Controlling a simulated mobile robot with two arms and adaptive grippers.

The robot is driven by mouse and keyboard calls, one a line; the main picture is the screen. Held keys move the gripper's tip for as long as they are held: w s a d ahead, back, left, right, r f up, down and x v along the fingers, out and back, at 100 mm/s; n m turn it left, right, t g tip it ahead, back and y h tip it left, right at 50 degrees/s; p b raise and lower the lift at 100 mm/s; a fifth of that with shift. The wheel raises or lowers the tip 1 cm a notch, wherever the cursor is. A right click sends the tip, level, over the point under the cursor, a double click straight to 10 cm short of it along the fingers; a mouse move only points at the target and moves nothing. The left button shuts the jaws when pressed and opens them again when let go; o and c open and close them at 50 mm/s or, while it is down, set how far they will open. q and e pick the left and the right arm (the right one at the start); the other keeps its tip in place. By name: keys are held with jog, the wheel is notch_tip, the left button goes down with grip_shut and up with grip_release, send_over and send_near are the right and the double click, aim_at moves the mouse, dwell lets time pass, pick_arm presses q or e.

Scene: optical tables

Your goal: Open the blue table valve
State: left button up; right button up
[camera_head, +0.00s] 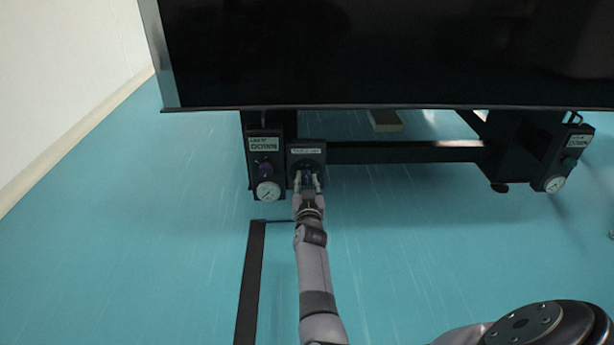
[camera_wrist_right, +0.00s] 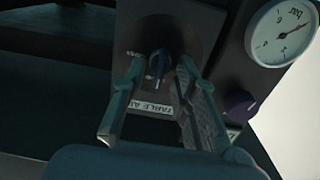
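The blue table valve is a dark blue knob (camera_wrist_right: 158,66) on a dark panel (camera_head: 306,147) under the table, at the left table leg. The panel bears a white label, which reads "TABLE AIR" upside down in the wrist view (camera_wrist_right: 152,106). My right gripper (camera_head: 307,181) is at the front of this panel and mostly covers the knob in the head view. In the wrist view its two fingers (camera_wrist_right: 160,76) are apart, one on each side of the knob, with small gaps visible. My left gripper is not in view.
Left of the valve panel is a panel marked "DOWN" (camera_head: 263,144) with a purple knob (camera_head: 264,168) and a round gauge (camera_head: 268,191). The black tabletop (camera_head: 380,60) overhangs above. A similar gauge (camera_head: 554,184) is at the right leg. A dark bar (camera_head: 250,285) lies left of my arm.

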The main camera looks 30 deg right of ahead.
jog(key=shift+w+d+r, duration=0.1)
jog(key=shift+w+d, duration=0.2)
jog(key=shift+w, duration=0.25)
jog(key=shift+c, duration=0.4)
grip_shut()
